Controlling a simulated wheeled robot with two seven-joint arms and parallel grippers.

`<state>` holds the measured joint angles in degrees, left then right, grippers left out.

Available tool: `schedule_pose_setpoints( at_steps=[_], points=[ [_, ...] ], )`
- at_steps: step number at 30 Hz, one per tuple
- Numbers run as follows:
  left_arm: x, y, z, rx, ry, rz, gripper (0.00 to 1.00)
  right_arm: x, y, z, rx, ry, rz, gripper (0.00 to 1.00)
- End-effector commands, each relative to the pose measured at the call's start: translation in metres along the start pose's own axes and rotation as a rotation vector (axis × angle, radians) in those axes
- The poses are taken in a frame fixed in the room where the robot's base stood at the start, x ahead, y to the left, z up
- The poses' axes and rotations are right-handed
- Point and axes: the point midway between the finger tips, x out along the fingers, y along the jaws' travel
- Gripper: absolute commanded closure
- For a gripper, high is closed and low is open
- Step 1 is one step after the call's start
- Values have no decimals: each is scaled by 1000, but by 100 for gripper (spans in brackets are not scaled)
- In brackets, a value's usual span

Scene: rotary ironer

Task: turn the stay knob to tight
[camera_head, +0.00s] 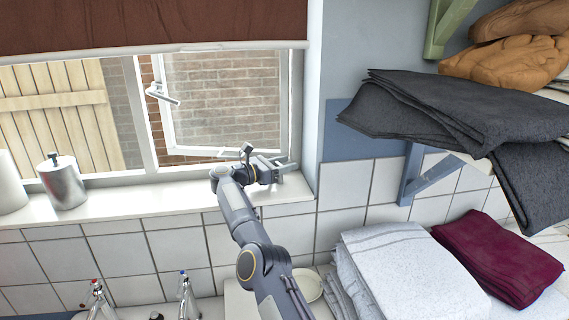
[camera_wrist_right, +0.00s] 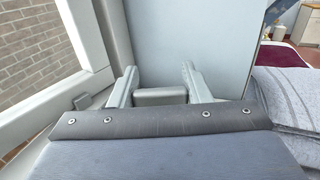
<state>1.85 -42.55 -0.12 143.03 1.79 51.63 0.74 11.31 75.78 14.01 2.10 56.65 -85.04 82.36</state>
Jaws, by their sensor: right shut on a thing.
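My right gripper (camera_head: 277,167) is at the lower right corner of the window, just above the sill. In the right wrist view its two fingers (camera_wrist_right: 158,85) stand apart, with a small grey block (camera_wrist_right: 160,97) between them. The gripper is shut on the stay knob, but the knob is mostly hidden by the fingers, so I cannot read its turn position. The window casement (camera_head: 222,100) stands open with its white handle (camera_head: 163,95) on the left side. My left gripper is not in view.
The white sill (camera_head: 130,205) holds a metal dispenser (camera_head: 62,183) at the left. A brown blind (camera_head: 150,22) hangs above. At right, dark folded cloth (camera_head: 450,110) overhangs a shelf, above white towels (camera_head: 395,270) and a maroon cloth (camera_head: 497,258). Taps (camera_head: 184,292) stand below.

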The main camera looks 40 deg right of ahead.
Motion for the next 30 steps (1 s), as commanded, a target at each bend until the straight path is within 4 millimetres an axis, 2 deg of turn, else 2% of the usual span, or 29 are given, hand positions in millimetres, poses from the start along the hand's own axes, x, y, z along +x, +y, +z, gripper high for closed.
schedule_pose_setpoints(
  at_steps=[4, 5, 9, 20, 25, 30],
  points=[
    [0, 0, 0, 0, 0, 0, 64, -2, 1, -4, -4, 5, 1, 79],
    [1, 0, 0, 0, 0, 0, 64, -2, 1, -5, -4, 5, 1, 54],
    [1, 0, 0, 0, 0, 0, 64, -1, 0, -4, -4, 5, 0, 35],
    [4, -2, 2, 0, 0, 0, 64, -6, 0, -5, -3, 5, 0, 35],
    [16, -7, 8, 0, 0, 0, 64, -32, 1, -8, -2, 4, 3, 35],
    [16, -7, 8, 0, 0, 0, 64, -60, 1, -4, -3, 5, 1, 35]
  ],
)
